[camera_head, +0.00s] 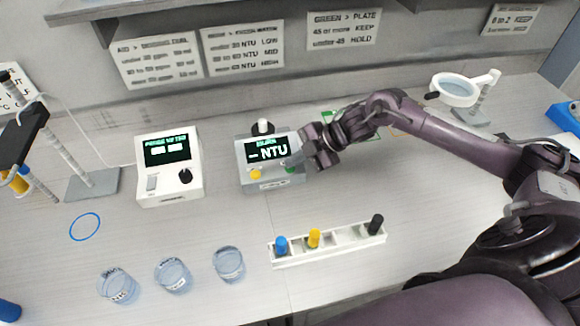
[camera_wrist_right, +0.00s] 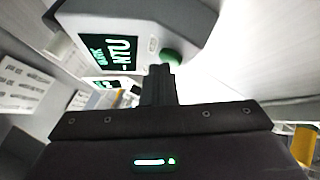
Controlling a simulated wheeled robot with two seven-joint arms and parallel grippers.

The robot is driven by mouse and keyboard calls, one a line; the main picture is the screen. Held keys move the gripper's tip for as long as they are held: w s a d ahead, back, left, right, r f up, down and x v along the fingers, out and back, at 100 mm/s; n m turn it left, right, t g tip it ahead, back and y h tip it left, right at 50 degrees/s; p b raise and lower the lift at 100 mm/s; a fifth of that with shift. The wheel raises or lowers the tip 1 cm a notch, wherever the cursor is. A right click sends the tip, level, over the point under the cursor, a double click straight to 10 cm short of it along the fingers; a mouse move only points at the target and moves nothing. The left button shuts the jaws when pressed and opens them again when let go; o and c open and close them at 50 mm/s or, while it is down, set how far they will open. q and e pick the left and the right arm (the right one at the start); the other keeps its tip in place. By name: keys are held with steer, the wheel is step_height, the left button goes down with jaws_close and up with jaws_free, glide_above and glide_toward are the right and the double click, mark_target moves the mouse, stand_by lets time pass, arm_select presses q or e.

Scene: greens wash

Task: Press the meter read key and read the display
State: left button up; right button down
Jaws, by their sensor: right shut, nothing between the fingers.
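The turbidity meter (camera_head: 270,187) is a grey box with a dark display (camera_head: 268,150). The display shows dashes and "NTU" in pale letters, with a small green word above that is too blurred to read. A yellow key (camera_head: 256,174) and a green key (camera_head: 290,168) sit on its front; no key label is legible. My right gripper (camera_head: 297,160) is shut and empty, at the green key's side of the meter. In the right wrist view its fingertips (camera_wrist_right: 160,72) point at the green key (camera_wrist_right: 173,58), very close; I cannot tell if they touch. My left gripper is out of view.
A white meter (camera_head: 170,188) with a black knob stands to the left. In front are several glass beakers (camera_head: 173,276) and a white rack (camera_head: 345,243) with coloured caps. A magnifier (camera_head: 456,90) stands back right. Signs (camera_head: 245,48) hang behind.

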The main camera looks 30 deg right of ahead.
mark_target(294, 168)
steer(key=shift+f, duration=0.2)
steer(key=shift+s+r, duration=0.1)
steer(key=shift+r+p, duration=0.65)
steer(key=shift+r, duration=0.15)
step_height(294, 168, up, 5)
steer(key=p, duration=0.4)
steer(key=shift+r, duration=0.1)
stand_by(0.4)
stand_by(2.0)
